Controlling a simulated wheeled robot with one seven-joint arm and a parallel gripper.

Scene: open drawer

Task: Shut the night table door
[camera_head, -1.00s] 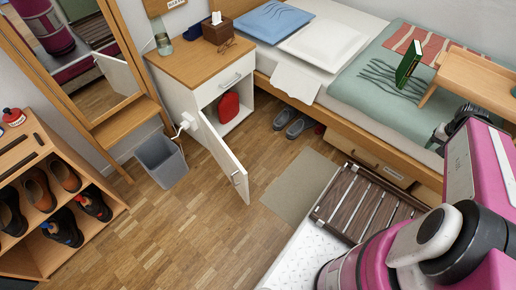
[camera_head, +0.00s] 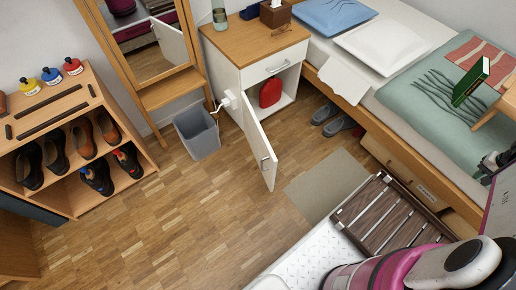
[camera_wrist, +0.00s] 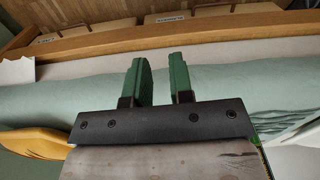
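The night table (camera_head: 232,62) stands against the wall beside the bed, white with a wooden top. A red object (camera_head: 270,92) lies inside the open compartment. The drawer (camera_head: 274,65) above it is closed. My gripper (camera_wrist: 160,83) shows in the wrist view with its two green fingers apart and nothing between them. It faces the bed's bedding, away from the door. In the head view the gripper itself cannot be made out clearly.
A grey bin (camera_head: 197,134) stands left of the door. A shoe rack (camera_head: 75,148) is at the left. A slatted wooden piece (camera_head: 385,222) and a beige mat (camera_head: 327,184) lie right of the door. Bare floor (camera_head: 180,225) is free in front.

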